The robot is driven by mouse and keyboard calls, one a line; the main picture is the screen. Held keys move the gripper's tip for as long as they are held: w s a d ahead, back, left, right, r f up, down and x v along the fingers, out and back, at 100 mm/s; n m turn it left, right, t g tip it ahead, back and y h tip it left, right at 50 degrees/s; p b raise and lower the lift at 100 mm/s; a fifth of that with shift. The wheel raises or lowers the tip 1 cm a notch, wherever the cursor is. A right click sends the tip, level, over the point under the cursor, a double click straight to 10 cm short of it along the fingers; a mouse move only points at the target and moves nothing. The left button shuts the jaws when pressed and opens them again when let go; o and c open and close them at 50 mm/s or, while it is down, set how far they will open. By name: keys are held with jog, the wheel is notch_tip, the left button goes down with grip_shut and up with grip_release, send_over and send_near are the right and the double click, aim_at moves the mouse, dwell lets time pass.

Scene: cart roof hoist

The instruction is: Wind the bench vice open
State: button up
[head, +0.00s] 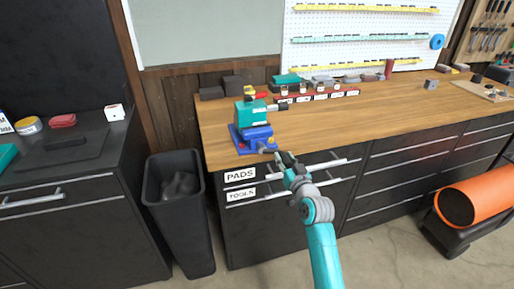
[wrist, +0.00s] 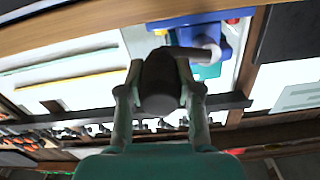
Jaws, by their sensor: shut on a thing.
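The bench vice (head: 256,138) is blue and sits at the front left edge of the wooden workbench. A teal block-shaped part (head: 250,112) stands on or just behind it. My gripper (head: 285,158) is at the vice's front right, just off the bench edge. In the wrist view my gripper (wrist: 160,72) has its two fingers on either side of a dark round handle grip (wrist: 160,85) and is shut on it. A dark crank arm (wrist: 192,52) runs from the grip toward the pale screw end of the blue vice (wrist: 236,38). The jaw gap cannot be made out.
The workbench (head: 350,120) has a clear middle. A red rack (head: 320,97) with several small items stands at the back. Drawers labelled PADS and TOOLS (head: 240,175) lie below the vice. A black bin (head: 182,210) stands left; an orange tube (head: 475,200) lies right.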

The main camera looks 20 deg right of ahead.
jog(key=shift+a, duration=0.15)
jog(key=shift+a+r, duration=0.15)
jog(key=shift+r, duration=0.75)
jog(key=shift+a+r, duration=0.15)
jog(key=shift+r, duration=0.7)
jog(key=o, duration=1)
jog(key=shift+a+f, duration=0.15)
jog(key=o, duration=0.5)
jog(key=shift+c, duration=0.2)
jog(key=shift+d, duration=0.25)
jog(key=shift+s, duration=0.15)
jog(key=shift+s, duration=4.4)
